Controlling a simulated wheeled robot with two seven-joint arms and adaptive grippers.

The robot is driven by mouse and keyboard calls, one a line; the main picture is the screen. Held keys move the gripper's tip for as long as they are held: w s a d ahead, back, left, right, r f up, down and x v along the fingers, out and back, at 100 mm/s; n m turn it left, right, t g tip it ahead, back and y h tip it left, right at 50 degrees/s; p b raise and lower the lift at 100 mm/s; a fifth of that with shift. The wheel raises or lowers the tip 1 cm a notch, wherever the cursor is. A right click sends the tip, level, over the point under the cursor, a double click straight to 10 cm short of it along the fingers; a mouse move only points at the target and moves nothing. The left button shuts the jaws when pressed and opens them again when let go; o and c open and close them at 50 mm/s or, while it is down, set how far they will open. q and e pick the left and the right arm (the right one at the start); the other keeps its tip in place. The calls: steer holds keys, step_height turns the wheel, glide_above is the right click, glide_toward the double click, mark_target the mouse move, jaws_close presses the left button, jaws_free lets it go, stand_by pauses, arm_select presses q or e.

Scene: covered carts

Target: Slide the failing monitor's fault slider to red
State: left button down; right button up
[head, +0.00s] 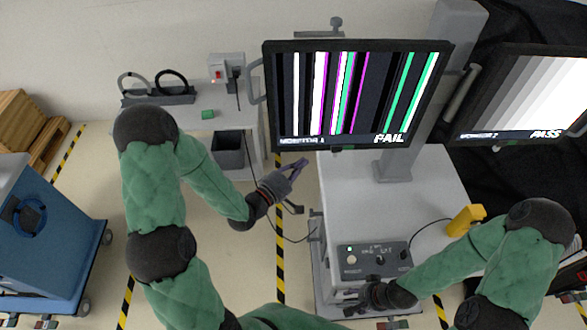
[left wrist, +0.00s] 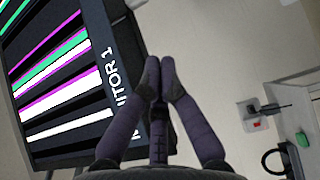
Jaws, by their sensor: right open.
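Monitor 1 (head: 352,95) shows coloured vertical stripes and the word FAIL; it also fills the left of the left wrist view (left wrist: 62,85). Monitor 2 (head: 525,95) shows grey bands and PASS. I cannot clearly make out a fault slider; a small dark tab (head: 335,150) with a hint of green sits under monitor 1's lower edge. My left gripper (head: 301,168) is below and left of that monitor, holding nothing; its fingertips come together in the left wrist view (left wrist: 160,66). My right gripper (head: 350,304) is open, low by the front of the control box (head: 375,258).
A side bench (head: 205,122) with cables and a green block (head: 208,114) stands behind my left arm. A blue cart (head: 45,235) is at left. Striped tape marks the floor.

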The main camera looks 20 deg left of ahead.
mark_target(335, 153)
arm_select(q)
steer(key=w+d+p, duration=0.1)
steer(key=w+d, duration=0.4)
steer(key=shift+p, duration=0.35)
steer(key=shift+w+d, duration=0.15)
steer(key=shift+d, duration=0.1)
